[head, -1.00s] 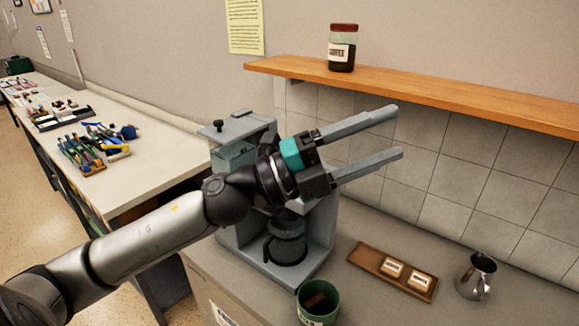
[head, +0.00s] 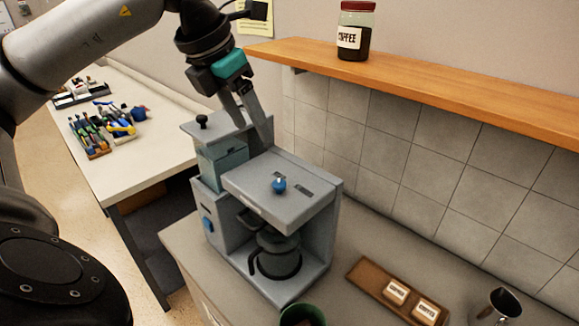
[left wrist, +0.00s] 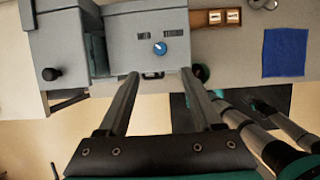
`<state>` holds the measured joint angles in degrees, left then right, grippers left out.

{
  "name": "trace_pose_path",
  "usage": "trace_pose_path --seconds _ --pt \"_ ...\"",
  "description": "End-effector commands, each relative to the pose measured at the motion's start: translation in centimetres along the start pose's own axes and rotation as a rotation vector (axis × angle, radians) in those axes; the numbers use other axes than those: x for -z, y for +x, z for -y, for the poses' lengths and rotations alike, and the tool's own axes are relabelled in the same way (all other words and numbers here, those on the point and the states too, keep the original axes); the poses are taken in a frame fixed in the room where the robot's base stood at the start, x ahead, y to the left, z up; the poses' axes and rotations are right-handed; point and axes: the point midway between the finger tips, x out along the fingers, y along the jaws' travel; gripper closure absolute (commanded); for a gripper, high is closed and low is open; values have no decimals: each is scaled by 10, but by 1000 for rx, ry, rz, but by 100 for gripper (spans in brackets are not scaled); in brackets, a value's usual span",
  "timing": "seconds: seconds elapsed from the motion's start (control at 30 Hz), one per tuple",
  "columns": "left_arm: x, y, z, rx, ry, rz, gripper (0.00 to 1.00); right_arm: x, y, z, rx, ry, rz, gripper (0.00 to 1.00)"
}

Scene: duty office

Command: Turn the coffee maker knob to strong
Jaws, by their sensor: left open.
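The grey coffee maker (head: 262,186) stands on the counter at the middle of the head view. A dark carafe (head: 278,254) stands inside the machine.
A wooden shelf (head: 430,86) with a coffee jar (head: 354,32) runs along the tiled wall. A wooden tray (head: 364,272), a metal pitcher (head: 500,307) and a green cup (head: 302,316) are at the right and front. My other arm's links partly show in the left wrist view.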

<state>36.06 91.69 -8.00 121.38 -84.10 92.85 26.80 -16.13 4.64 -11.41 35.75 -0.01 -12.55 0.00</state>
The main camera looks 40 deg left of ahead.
Motion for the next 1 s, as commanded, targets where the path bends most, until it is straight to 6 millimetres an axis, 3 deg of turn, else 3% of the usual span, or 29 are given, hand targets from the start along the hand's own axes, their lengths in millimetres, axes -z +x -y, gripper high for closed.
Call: trace_pose_path --seconds 0.17,0.37,0.7,1.0 --pt "2 19 -1 -3 -1 -6 33 -9 4 2 2 0 12 50" --pt "2 60 0 2 -1 -8 33 -27 4 5 7 0 39 50" --pt "1 126 1 3 -1 -5 33 -16 -7 4 5 0 25 50" --pt "1 151 0 1 0 -3 33 -13 -10 4 5 0 21 50"
